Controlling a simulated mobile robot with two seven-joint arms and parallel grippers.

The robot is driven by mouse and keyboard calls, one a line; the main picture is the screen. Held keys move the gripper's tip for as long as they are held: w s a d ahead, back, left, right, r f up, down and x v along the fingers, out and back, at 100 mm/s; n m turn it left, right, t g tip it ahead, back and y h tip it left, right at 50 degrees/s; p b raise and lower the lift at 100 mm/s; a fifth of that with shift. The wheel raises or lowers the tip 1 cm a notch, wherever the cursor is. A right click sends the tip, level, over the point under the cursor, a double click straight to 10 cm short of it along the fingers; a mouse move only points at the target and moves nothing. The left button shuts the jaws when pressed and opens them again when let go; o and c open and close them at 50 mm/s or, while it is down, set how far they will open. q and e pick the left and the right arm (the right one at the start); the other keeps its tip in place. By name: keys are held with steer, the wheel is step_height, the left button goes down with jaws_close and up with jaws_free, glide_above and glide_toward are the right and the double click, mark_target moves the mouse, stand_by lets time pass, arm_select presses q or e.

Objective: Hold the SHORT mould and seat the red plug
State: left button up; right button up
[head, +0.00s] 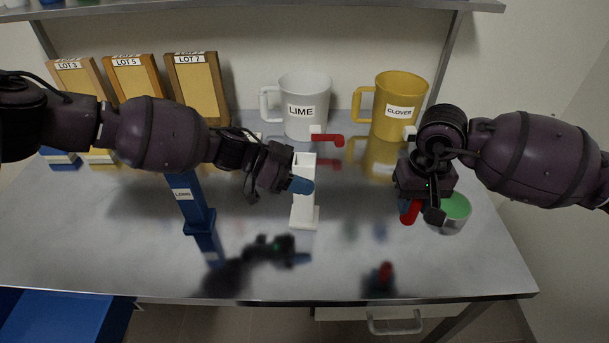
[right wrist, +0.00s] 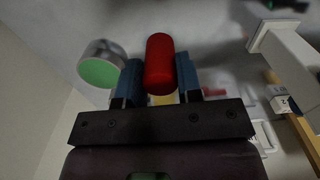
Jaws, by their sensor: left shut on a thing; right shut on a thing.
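The white mould (head: 304,211) stands upright on the bench, a square open-topped column on a wider foot; no label shows on it. My left gripper (head: 300,185) is shut on its upper part, one blue fingertip showing across the front. The mould's foot also shows at the right of the right wrist view (right wrist: 280,45). My right gripper (head: 411,208) is shut on the red plug (head: 407,216), in the air to the right of the mould and apart from it. In the right wrist view the red plug (right wrist: 159,62) sits between both blue fingertips.
A blue mould labelled LONG (head: 199,220) stands left. A metal tin with green contents (head: 456,208) is beside my right gripper. Framed LOT boards (head: 199,85) stand back left.

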arm_select(q)
steer(key=o, duration=1.1)
steer(key=v, duration=0.7)
steer(key=shift+a+r, duration=0.2)
